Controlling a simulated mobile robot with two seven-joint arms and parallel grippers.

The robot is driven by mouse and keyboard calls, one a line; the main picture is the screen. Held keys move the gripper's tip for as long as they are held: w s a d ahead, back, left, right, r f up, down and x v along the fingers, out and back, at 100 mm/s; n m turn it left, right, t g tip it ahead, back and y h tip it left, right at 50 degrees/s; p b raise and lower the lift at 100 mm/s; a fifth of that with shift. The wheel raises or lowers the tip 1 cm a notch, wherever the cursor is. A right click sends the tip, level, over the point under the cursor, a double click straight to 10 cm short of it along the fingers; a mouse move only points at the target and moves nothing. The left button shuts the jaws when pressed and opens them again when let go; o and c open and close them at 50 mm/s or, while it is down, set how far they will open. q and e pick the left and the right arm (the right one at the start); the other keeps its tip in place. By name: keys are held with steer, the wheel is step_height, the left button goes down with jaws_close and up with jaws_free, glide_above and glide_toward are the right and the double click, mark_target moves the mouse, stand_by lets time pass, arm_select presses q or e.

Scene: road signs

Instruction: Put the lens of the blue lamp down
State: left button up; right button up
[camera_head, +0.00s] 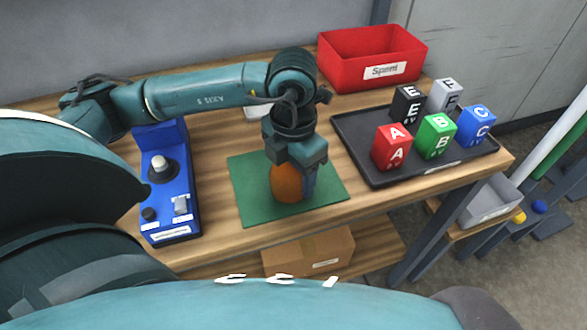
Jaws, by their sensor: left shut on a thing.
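The orange lens (286,184) is in the jaws of my left gripper (292,178), which points down over the green mat (246,203). The gripper hides the upper part of the lens. I cannot tell whether the lens touches the mat. The blue lamp (188,212) stands on the workbench to the left, with its white bulb (160,168) uncovered. A dark knob and a grey switch sit on its front part. My right gripper is not in view.
A dark tray (363,160) with several lettered blocks stands right of the mat. A red bin (361,54) labelled "Spent" is at the back. A cardboard box (310,252) is on the shelf below. Bare wood separates lamp and mat.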

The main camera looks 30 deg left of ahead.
arm_select(q)
steer(key=shift+f, duration=0.25)
steer(key=o, duration=1)
steer(key=shift+c, duration=0.2)
steer(key=shift+r, duration=0.1)
steer(key=shift+r, duration=0.3)
step_height(320, 180, up, 12)
steer(key=shift+r+p, duration=0.1)
steer(key=shift+p, duration=0.3)
steer(key=shift+s+d, duration=0.1)
